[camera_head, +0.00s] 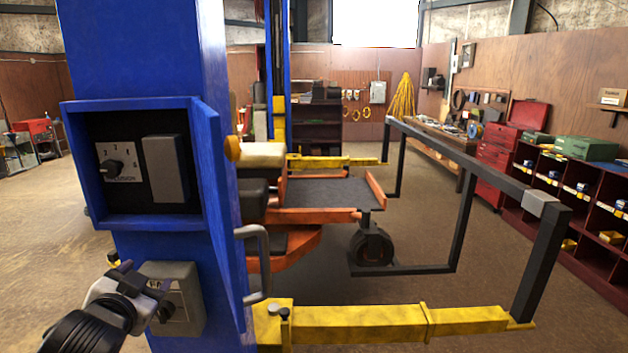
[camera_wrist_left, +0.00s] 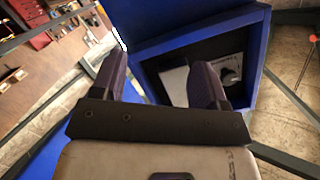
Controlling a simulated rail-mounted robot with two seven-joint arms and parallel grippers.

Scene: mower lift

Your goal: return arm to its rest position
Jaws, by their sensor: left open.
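My left gripper (camera_head: 152,286) is at the lower left of the head view, in front of the blue lift column (camera_head: 135,45) and just below the open control box (camera_head: 132,160). It also shows in the left wrist view (camera_wrist_left: 160,70), with its two dark fingers spread apart and nothing between them. A grey box (camera_head: 180,322) on the column is partly hidden by my gripper. My right gripper is not in view.
The box's blue door (camera_head: 212,190) stands open with a grey handle (camera_head: 262,265). A yellow lift arm (camera_head: 375,324) and a black frame (camera_head: 470,215) extend right. An orange mower platform (camera_head: 320,212) is behind. Red shelving (camera_head: 560,212) lines the right wall.

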